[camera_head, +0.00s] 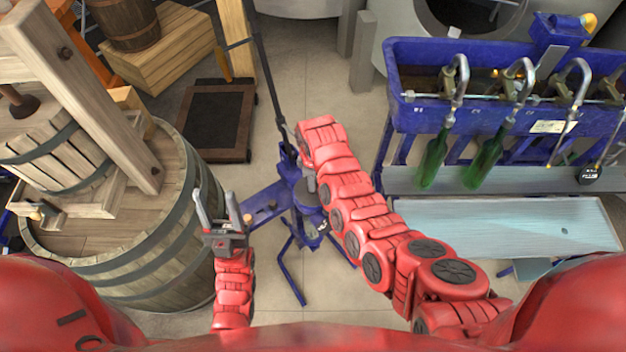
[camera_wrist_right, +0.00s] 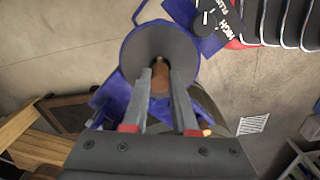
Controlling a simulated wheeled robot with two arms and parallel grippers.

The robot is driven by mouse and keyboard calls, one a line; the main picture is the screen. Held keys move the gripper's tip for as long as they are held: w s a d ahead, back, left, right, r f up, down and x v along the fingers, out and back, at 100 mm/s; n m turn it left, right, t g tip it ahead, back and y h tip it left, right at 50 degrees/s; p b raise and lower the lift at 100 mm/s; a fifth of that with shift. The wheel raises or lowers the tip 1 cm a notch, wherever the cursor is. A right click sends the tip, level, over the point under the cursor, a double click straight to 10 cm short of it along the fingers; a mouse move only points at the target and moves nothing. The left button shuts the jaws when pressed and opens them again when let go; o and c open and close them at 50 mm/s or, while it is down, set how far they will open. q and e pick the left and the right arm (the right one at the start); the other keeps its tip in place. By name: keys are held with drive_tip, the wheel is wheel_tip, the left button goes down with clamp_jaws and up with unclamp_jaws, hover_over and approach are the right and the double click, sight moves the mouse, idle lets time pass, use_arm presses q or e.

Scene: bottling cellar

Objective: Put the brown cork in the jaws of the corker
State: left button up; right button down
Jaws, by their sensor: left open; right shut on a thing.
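The blue corker (camera_head: 303,195) stands on the floor in the middle of the head view, partly covered by my right arm. In the right wrist view, my right gripper (camera_wrist_right: 160,80) is shut on the brown cork (camera_wrist_right: 160,77), which sits between the fingertips. Behind the fingers is a round grey plate with a blue rim (camera_wrist_right: 183,52), seemingly part of the corker. I cannot tell whether the cork touches it, and the jaws are not clearly seen. In the head view the cork and right fingertips are hidden. My left gripper (camera_head: 220,208) is open and empty, left of the corker.
A large wooden barrel (camera_head: 180,245) with a press stands at the left, close to my left gripper. A blue bottle filler (camera_head: 480,110) with green bottles (camera_head: 485,160) stands at the right, above a pale bench (camera_head: 510,225). A dark platform scale (camera_head: 212,115) lies behind.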

drive_tip(key=shift+f+b, duration=0.7)
drive_tip(key=shift+f, duration=0.45)
idle(0.4)
drive_tip(key=c, duration=0.6)
unclamp_jaws()
drive_tip(key=shift+r, duration=0.1)
drive_tip(key=shift+r+p, duration=1.4)
drive_tip(key=shift+r, duration=7.2)
